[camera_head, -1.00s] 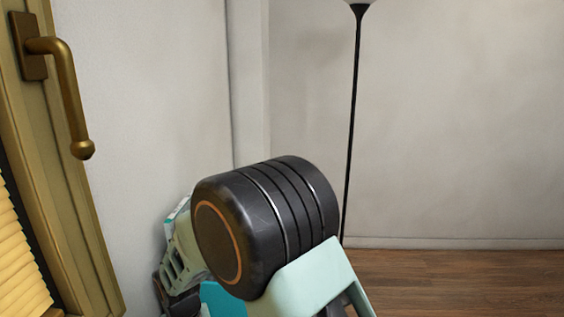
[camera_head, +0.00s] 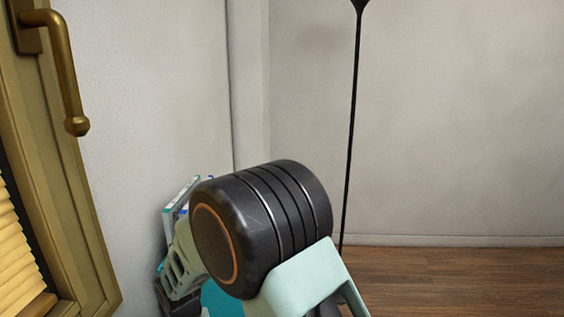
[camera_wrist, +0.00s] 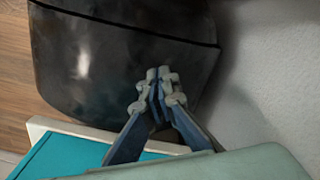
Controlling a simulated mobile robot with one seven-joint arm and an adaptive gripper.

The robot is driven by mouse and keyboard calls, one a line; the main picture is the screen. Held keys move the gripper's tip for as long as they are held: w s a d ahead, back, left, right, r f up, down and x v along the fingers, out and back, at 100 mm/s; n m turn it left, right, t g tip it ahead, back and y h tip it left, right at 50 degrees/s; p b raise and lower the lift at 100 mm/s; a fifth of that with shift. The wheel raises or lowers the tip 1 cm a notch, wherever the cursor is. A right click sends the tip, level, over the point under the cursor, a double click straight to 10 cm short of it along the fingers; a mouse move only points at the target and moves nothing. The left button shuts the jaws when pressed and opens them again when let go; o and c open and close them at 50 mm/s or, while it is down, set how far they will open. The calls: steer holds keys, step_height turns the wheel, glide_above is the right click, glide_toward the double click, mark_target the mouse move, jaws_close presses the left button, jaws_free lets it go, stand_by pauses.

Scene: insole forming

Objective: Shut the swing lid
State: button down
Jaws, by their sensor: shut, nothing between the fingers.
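In the wrist view a glossy black rounded body (camera_wrist: 110,65) fills the upper left, with a dark seam curving across its upper part. I cannot tell for sure which part of it is the swing lid, or whether the lid is open. My gripper (camera_wrist: 157,78) is shut and empty, its fingertips together in front of the black body near its right side. I cannot tell whether they touch it. In the head view my arm hides the gripper tips, and the black body cannot be made out.
A flat teal thing with a white edge (camera_wrist: 75,155) lies close to my gripper in the wrist view. In the head view, a brass-handled window frame (camera_head: 75,200) is at left and a thin black lamp pole (camera_head: 352,130) stands behind my arm. Wooden floor (camera_head: 460,280) is clear at right.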

step_height(320, 180, up, 12)
steer(key=p, duration=0.8)
